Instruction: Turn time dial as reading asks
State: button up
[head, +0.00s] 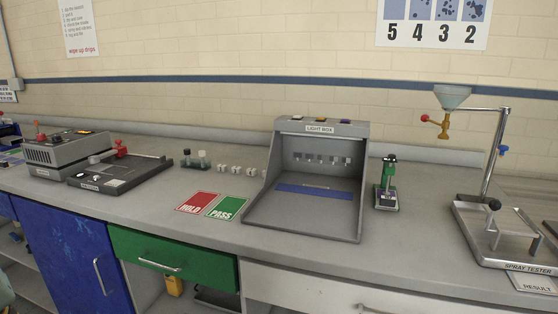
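No dial marked as time can be made out in the head view. A grey box-shaped instrument (68,148) stands on the bench at the left, with a red knob (40,137) and small coloured parts on top. A pale round knob (93,159) shows near its front right. A small green upright device (388,184) stands right of the light box; its reading is too small to tell. My gripper is not in view.
The grey bench (240,240) carries a dark flat plate (130,175), red HOLD (193,207) and green PASS (226,213) cards, several small white blocks, an open LIGHT BOX (318,127) and a SPRAY TESTER (505,250). Bare bench lies before the cards. Drawer handles jut out below.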

aim_at(56, 138)
jog(key=u, duration=1.25)
jog(key=i+j+z, duration=0.15)
jog(key=i+j, duration=0.15)
jog(key=i+j+z, duration=0.3)
jog(key=i+j, duration=0.2)
jog(key=j, duration=0.15)
jog(key=i+j+z, duration=0.15)
jog(key=j, duration=0.25)
jog(key=i+j+z, duration=0.35)
jog(key=i+j, duration=0.15)
jog(key=j, duration=0.35)
jog(key=i+j+z, duration=0.1)
jog(key=i+j, duration=0.25)
jog(key=i, duration=0.8)
